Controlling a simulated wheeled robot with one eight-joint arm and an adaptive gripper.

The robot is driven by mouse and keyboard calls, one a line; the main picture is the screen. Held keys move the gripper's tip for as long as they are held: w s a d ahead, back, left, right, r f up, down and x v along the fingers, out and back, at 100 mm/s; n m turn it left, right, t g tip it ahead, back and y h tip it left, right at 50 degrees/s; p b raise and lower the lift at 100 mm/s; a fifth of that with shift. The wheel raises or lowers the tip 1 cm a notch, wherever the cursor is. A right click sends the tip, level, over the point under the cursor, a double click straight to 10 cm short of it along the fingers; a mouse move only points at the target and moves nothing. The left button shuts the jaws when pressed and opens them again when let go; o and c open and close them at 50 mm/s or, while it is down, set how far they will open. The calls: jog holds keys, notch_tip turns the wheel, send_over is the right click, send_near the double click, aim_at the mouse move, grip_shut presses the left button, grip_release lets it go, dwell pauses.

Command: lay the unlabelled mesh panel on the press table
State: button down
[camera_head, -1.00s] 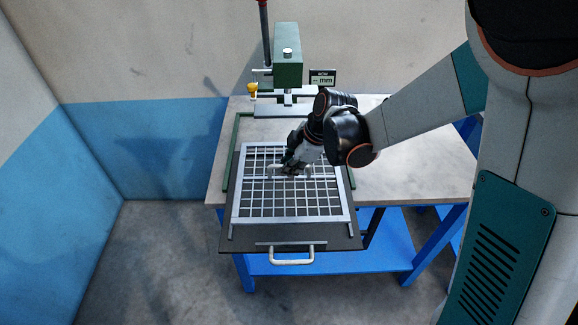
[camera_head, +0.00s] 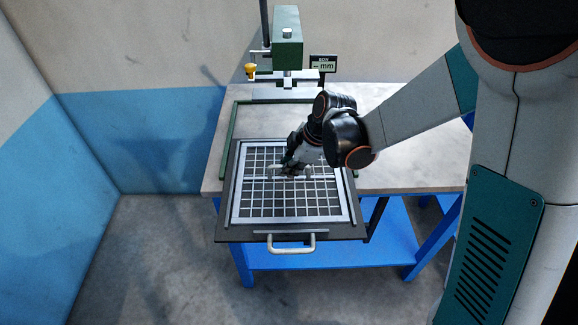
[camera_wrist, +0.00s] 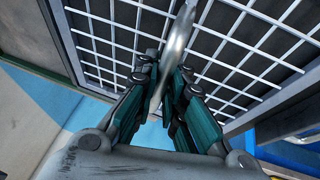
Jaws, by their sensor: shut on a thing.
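The mesh panel (camera_head: 318,214), a light metal frame with a white square grid, lies flat on or just above the dark tray (camera_head: 225,232) at the front of the press table (camera_head: 420,150). I cannot tell whether it touches the tray. No label shows on its visible part. My gripper (camera_head: 291,171) is over the panel's middle. In the wrist view its fingers (camera_wrist: 165,85) are shut on a curved metal handle (camera_wrist: 178,45) standing over the grid. The fingers hide part of the handle.
A green press (camera_head: 288,50) with a small display (camera_head: 323,64) stands at the table's back. A green frame (camera_head: 229,130) borders the area behind the tray. The tray's handle (camera_head: 290,246) sticks out over the floor. The table's right side is clear. Blue-and-beige walls close the left.

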jog(key=c, duration=1.6)
grip_release()
jog(key=shift+r, duration=0.1)
